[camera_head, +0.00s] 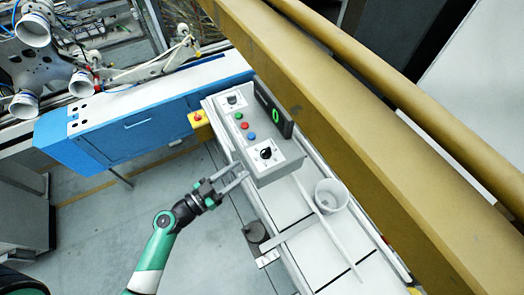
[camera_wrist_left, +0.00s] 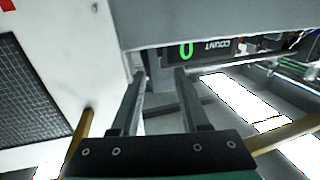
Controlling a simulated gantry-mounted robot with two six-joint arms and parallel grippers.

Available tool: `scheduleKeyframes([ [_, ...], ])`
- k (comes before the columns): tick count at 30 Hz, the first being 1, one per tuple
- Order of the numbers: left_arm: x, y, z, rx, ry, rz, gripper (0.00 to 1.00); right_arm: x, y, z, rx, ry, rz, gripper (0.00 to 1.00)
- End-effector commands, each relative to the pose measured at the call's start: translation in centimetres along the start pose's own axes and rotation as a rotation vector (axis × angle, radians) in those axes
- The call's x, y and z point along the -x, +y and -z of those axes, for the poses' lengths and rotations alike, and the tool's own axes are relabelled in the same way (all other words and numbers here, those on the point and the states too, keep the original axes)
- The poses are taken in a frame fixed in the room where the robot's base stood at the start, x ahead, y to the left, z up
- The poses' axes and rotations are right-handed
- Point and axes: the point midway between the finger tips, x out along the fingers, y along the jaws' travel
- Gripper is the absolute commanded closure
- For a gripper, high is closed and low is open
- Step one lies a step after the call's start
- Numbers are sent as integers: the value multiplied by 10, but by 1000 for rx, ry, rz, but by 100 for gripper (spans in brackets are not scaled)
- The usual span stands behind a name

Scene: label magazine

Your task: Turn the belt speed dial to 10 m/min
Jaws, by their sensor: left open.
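A grey control box (camera_head: 262,176) stands on the white machine bed. On its near end is a larger black dial (camera_head: 266,153) on a white plate; a smaller dial (camera_head: 232,99) sits at the far end. Their scales are too small to read, so I cannot tell the set speed. My left gripper (camera_head: 242,171) is open and empty, just left of the box's near end and apart from the dial. In the left wrist view its two fingers (camera_wrist_left: 159,76) point toward the box, and neither dial shows there. My right gripper is out of view.
Red, green and blue buttons (camera_head: 245,126) lie between the dials. A count display (camera_head: 275,115) shows a green 0, also in the wrist view (camera_wrist_left: 187,50). A white cup (camera_head: 331,194) stands on the bed. A yellow beam (camera_head: 340,110) runs along the right. Open floor lies left.

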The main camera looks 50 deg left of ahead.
Motion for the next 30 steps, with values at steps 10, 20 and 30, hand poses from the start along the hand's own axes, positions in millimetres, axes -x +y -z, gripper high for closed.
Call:
scheduleKeyframes([
  [10,-51,0,4,-1,1,-2,55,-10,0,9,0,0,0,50],
  [20,-110,-2,1,-3,-1,3,55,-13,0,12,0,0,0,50],
  [30,-116,-2,0,-2,-2,4,55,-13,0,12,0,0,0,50],
])
